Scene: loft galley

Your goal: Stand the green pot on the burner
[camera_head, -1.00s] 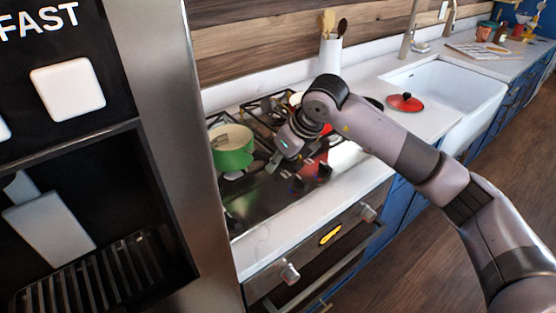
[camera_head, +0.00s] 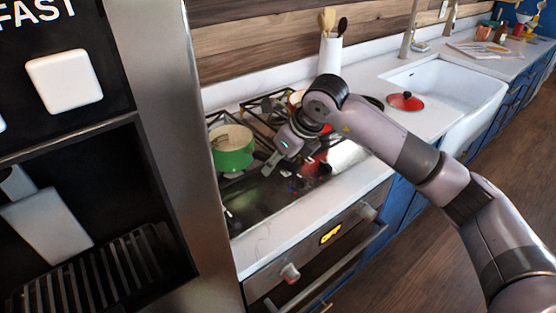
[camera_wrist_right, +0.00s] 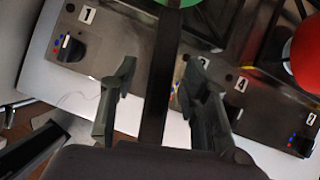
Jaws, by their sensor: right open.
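The green pot (camera_head: 232,150), pale inside, stands upright at the left of the black stovetop (camera_head: 262,200). I cannot tell how its base sits on the burner grate (camera_head: 265,108). In the right wrist view only the green edge of the pot (camera_wrist_right: 193,4) shows at the top. A long dark bar, seemingly its handle (camera_wrist_right: 161,80), runs down from it between my fingers. My right gripper (camera_head: 268,165) is open just right of the pot; in the wrist view its fingers (camera_wrist_right: 165,78) stand on either side of the bar, apart from it. My left gripper is out of view.
A red pot (camera_wrist_right: 307,55) stands on the stovetop, partly hidden by my arm in the head view. A red lid (camera_head: 405,101) lies on the counter by the sink (camera_head: 445,88). A utensil crock (camera_head: 330,54) stands behind. A tall steel appliance (camera_head: 160,60) is close at left.

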